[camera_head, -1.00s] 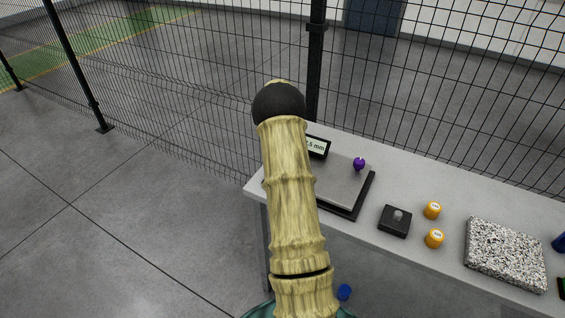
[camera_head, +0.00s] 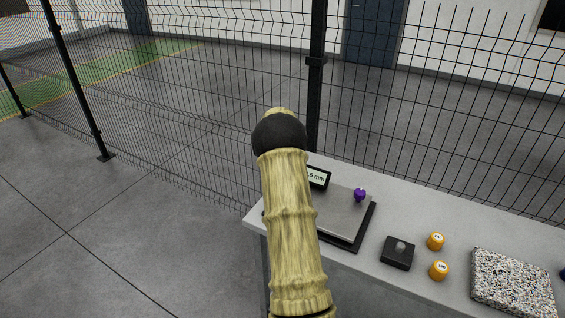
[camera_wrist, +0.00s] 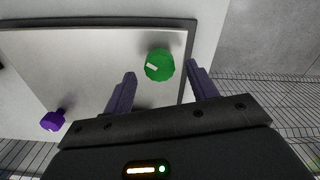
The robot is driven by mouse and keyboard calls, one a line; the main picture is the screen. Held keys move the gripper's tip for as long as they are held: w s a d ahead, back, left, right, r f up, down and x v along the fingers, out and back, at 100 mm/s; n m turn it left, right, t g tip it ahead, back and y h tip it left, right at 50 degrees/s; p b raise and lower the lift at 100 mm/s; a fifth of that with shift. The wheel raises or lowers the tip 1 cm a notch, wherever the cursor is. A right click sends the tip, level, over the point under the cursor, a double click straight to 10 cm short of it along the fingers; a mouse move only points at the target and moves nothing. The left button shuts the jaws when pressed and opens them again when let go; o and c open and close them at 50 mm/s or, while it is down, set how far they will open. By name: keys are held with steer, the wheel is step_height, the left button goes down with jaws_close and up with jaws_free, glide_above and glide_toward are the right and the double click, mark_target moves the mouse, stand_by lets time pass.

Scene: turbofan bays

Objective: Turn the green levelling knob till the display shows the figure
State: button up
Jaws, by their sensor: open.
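The green levelling knob (camera_wrist: 159,65) has a white mark and sits near a corner of a grey metal plate (camera_wrist: 80,60) in the wrist view. My gripper (camera_wrist: 162,82) is open, its two fingers apart on either side of the knob and below it in the picture; I cannot tell their height above it. The display (camera_head: 317,177) stands at the plate's back edge in the head view; its readable part ends in "5 mm", and my arm hides the rest. My arm also hides the green knob in that view.
A purple knob (camera_head: 360,195) sits on the plate, also seen in the wrist view (camera_wrist: 53,121). On the grey bench (camera_head: 430,213) are a black block (camera_head: 397,254), two orange round pieces (camera_head: 436,241) and a speckled slab (camera_head: 512,283). A mesh fence (camera_head: 440,110) stands behind.

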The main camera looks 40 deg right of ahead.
step_height(320, 180, up, 15)
steer(key=b, duration=0.1)
stand_by(0.7)
steer(key=s+a+f+n+t, duration=0.1)
steer(key=s+a+f+n, duration=0.15)
steer(key=a, duration=0.75)
steer(key=s+a+f+n, duration=0.1)
steer(key=s+a+n, duration=0.15)
steer(key=a, duration=0.75)
steer(key=s+a+f+n, duration=0.2)
steer(key=s+a, duration=0.5)
steer(key=s+a+f+n+t, duration=0.1)
steer(key=s+a+f+n, duration=0.1)
steer(key=s+a, duration=0.5)
steer(key=shift+s+f+n+t, duration=0.3)
steer(key=shift+s+n, duration=0.3)
steer(key=shift+n, duration=0.2)
steer(key=shift+w+d, duration=0.15)
